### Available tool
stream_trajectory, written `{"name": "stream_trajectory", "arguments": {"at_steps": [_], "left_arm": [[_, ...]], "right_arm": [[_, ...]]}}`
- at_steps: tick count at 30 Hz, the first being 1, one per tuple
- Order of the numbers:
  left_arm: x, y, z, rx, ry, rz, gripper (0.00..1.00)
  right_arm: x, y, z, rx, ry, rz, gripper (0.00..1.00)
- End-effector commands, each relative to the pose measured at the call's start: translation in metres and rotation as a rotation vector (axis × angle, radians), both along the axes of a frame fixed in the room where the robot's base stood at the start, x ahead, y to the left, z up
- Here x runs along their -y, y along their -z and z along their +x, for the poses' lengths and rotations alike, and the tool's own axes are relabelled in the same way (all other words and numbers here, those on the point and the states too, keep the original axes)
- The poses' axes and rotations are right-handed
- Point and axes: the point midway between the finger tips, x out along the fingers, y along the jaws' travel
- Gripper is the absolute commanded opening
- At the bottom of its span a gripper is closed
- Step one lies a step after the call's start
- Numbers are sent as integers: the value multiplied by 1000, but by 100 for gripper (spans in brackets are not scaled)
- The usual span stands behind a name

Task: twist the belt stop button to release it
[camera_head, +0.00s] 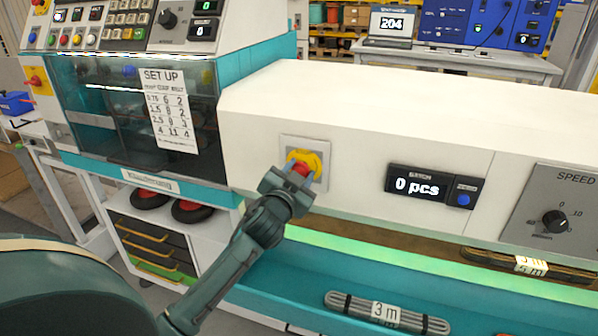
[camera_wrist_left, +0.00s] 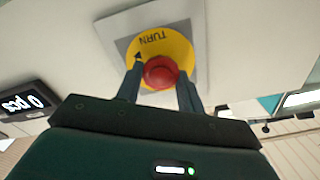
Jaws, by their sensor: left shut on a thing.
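The belt stop button (camera_wrist_left: 160,72) is a red round knob on a yellow disc (camera_wrist_left: 178,43) marked TURN with an arrow, on a grey plate. In the head view the red button (camera_head: 300,168) sits on the white front panel, left of the counter display. My left gripper (camera_head: 293,177) reaches up to it from below and partly covers it. In the left wrist view the two fingers (camera_wrist_left: 159,82) stand on either side of the red knob, shut on it. My right gripper is not in view.
A counter (camera_head: 430,188) reading 0 pcs and a SPEED dial (camera_head: 555,220) are to the right on the panel. A coiled cable bundle (camera_head: 388,313) tagged 3 m lies in the teal tray below. A clear cover (camera_head: 110,115) with a SET UP sheet is at left.

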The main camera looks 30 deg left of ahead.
Motion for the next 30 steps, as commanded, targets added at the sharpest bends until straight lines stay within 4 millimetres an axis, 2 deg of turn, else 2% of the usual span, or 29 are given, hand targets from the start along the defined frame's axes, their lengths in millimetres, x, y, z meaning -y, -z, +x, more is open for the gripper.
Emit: {"name": "stream_trajectory", "arguments": {"at_steps": [8, 9, 16, 25, 30], "left_arm": [[0, 0, 0, 1, 0, -1, 15], [0, 0, 0, 1, 0, -1, 40], [0, 0, 0, 0, 0, -2, 59], [1, 1, -2, 0, 0, -2, 60], [5, 2, -21, 0, 2, -3, 60]], "right_arm": [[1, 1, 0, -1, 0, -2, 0], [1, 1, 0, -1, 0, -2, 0], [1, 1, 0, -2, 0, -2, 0], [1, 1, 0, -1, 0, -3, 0], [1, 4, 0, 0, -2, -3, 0]]}}
